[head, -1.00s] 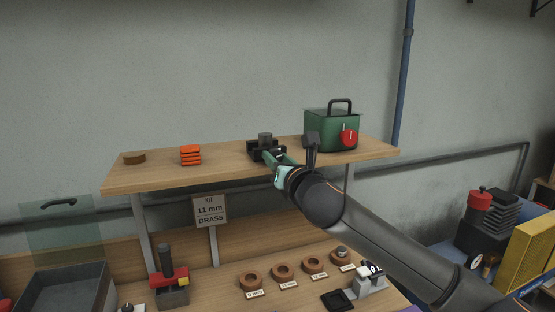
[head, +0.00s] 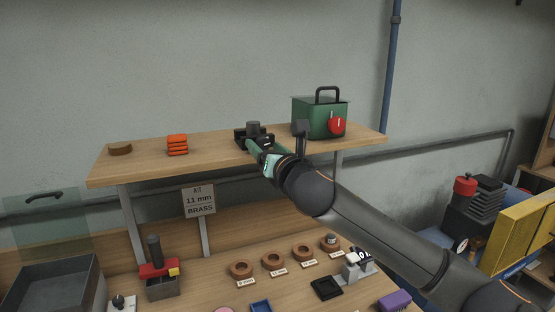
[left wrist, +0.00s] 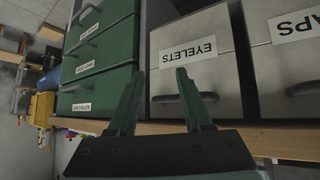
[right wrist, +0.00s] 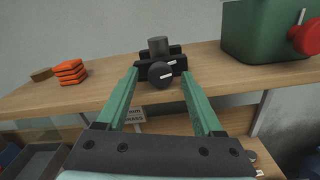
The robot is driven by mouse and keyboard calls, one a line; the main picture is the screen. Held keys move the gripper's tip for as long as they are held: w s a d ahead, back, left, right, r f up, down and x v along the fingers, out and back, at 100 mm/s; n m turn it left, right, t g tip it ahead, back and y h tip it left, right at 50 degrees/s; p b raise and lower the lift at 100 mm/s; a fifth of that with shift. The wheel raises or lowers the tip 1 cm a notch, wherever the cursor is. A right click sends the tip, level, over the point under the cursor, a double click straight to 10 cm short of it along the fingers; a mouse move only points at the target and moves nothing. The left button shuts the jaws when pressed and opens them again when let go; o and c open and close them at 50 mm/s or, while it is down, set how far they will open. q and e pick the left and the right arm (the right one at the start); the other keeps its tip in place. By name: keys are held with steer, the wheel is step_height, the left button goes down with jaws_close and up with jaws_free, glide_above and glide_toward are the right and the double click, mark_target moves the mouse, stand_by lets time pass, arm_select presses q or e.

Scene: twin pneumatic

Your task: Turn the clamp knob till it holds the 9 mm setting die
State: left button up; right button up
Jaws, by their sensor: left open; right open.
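The clamp (head: 242,135) is a black block on the wooden shelf, with a grey cylinder (right wrist: 158,46) standing upright in it. Its round dark knob (right wrist: 160,73) has a white line and faces me in the right wrist view. My right gripper (head: 254,147) is open, with its fingertips on either side of the knob; contact cannot be told. I cannot read a size on the cylinder. My left gripper (left wrist: 152,75) is open and empty in front of labelled drawers, and is not in the head view.
A green box with a red dial (head: 320,118) stands right of the clamp. Orange blocks (head: 177,145) and a brown disc (head: 120,148) are to its left.

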steer(key=b+v, duration=0.2)
steer(key=v, duration=0.9)
steer(key=shift+s, duration=0.35)
steer(key=shift+d, duration=0.15)
